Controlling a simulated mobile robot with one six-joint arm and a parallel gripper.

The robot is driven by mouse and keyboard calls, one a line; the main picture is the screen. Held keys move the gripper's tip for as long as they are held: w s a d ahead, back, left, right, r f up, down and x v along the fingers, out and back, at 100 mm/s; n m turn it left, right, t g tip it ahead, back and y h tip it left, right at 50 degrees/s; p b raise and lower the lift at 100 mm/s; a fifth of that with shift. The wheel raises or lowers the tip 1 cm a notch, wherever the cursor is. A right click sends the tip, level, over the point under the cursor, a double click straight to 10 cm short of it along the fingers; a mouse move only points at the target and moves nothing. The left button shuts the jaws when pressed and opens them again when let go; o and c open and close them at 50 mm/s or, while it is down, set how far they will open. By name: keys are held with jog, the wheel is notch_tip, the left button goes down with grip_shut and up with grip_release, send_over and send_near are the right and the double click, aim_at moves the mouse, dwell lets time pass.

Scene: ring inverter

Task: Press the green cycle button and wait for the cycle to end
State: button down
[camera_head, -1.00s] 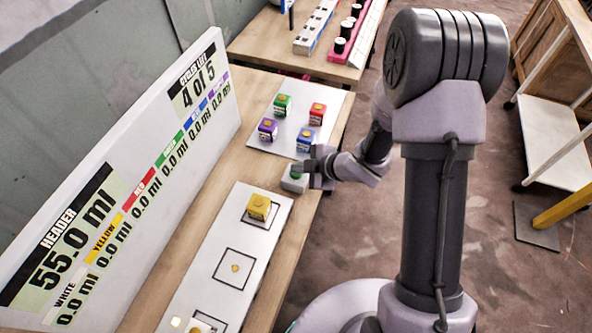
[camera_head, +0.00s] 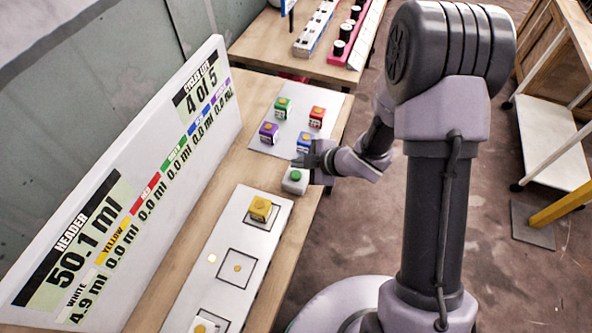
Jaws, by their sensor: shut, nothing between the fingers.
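The green cycle button (camera_head: 296,174) sits on top of a small pale box (camera_head: 293,186) near the table's right edge. Its green top shows clear. My gripper (camera_head: 306,161) is shut and empty, just behind and above the button, with a small visible gap. It partly overlaps the blue block (camera_head: 304,141) in the view. The display board (camera_head: 120,190) reads HEADER 50.1 ml, WHITE 4.9 ml, the other colours 0.0 ml, and cycles left 4 of 5.
A white panel (camera_head: 214,283) with square outlines carries a yellow block (camera_head: 260,208) and, at the bottom edge, another partly cut-off block (camera_head: 203,327). A far plate (camera_head: 262,147) holds green (camera_head: 281,107), red (camera_head: 316,117) and purple (camera_head: 268,132) blocks. A small lit spot (camera_head: 212,258) shows on the panel.

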aim_at(299, 175)
jog(key=shift+r+p, duration=1.05)
jog(key=shift+r, duration=0.55)
jog(key=shift+f, duration=0.1)
